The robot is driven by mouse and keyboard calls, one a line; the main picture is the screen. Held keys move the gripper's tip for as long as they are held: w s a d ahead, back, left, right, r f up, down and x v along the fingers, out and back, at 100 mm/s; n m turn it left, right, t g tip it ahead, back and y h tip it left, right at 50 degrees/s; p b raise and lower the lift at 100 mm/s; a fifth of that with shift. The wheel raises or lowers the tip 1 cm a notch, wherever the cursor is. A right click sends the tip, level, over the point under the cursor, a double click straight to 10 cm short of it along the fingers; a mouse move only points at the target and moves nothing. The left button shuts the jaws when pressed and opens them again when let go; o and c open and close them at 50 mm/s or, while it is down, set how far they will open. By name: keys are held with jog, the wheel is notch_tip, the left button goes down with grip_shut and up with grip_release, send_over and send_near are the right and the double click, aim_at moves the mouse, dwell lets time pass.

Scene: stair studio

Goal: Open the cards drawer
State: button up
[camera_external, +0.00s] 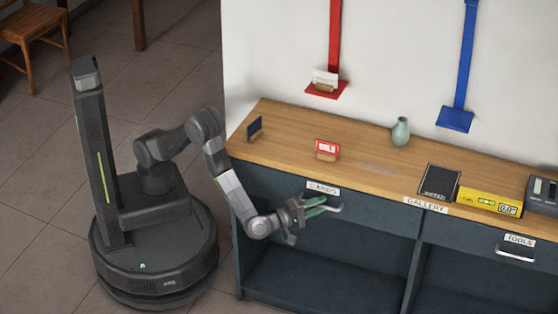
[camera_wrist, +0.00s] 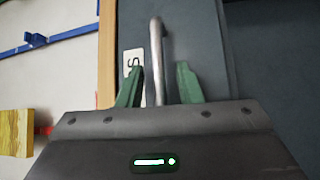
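The cards drawer (camera_external: 375,212) is a dark blue-grey front under the wooden counter, labelled "CARDS" (camera_external: 323,188), and it looks closed. Its metal bar handle (camera_external: 334,208) shows beside my gripper (camera_external: 318,206). In the wrist view the handle (camera_wrist: 156,50) runs between the two green fingertips of my gripper (camera_wrist: 158,84). The fingers are apart, with a gap on each side of the bar. Part of the label shows in the wrist view (camera_wrist: 132,62), left of the handle.
The counter (camera_external: 280,125) holds a red "SOLD" sign (camera_external: 327,149), a small vase (camera_external: 400,132), a black box (camera_external: 440,180) and a yellow box (camera_external: 489,201). The tools drawer handle (camera_external: 515,255) is at right. An open shelf (camera_external: 320,275) lies below the cards drawer.

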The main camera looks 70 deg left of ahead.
jog(key=shift+w, duration=0.1)
grip_shut()
jog(key=s+d, duration=0.3)
dwell(0.4)
grip_release()
jog(key=s+f+p, duration=0.1)
jog(key=s+p, duration=0.1)
jog(key=s, duration=1.1)
jog(key=shift+s+f, duration=0.35)
jog(key=shift+f, duration=0.05)
